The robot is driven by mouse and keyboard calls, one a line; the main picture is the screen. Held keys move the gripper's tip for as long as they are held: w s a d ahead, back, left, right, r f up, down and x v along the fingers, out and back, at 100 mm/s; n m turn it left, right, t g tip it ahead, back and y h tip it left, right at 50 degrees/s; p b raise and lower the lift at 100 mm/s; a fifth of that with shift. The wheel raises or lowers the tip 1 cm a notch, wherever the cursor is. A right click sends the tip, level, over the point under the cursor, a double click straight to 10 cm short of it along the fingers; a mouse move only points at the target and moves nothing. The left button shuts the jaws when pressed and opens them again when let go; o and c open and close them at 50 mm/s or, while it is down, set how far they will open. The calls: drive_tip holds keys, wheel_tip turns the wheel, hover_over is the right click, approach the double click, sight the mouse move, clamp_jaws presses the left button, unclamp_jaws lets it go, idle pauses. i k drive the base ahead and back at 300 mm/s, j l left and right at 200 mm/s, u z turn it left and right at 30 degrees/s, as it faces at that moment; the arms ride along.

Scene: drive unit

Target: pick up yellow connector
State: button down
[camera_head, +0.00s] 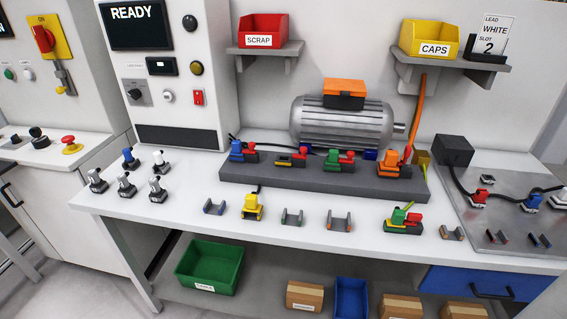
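The yellow connector (252,205) is a small upright yellow block on the front part of the white bench, left of centre. Its lower part sits at a dark and yellow holder; whether it is fully seated I cannot tell. A cable end shows just behind it. My gripper is not in view.
A grey block (325,182) behind carries blue, green and orange connectors and a yellow-marked holder. Empty holders (291,217) stand to the connector's right and left. A green connector (401,218) is further right. Several grey-based plugs (124,184) stand at left. A motor (342,122) is behind.

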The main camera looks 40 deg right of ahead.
sight(250, 206)
drive_tip(key=k+l+z, duration=0.15)
drive_tip(key=l, duration=0.25)
drive_tip(key=k+l+z, duration=0.15)
drive_tip(key=l, duration=0.25)
drive_tip(key=k+l+z, duration=0.15)
drive_tip(key=l, duration=0.25)
drive_tip(key=u, duration=0.2)
drive_tip(key=z, duration=0.2)
drive_tip(key=i, duration=0.05)
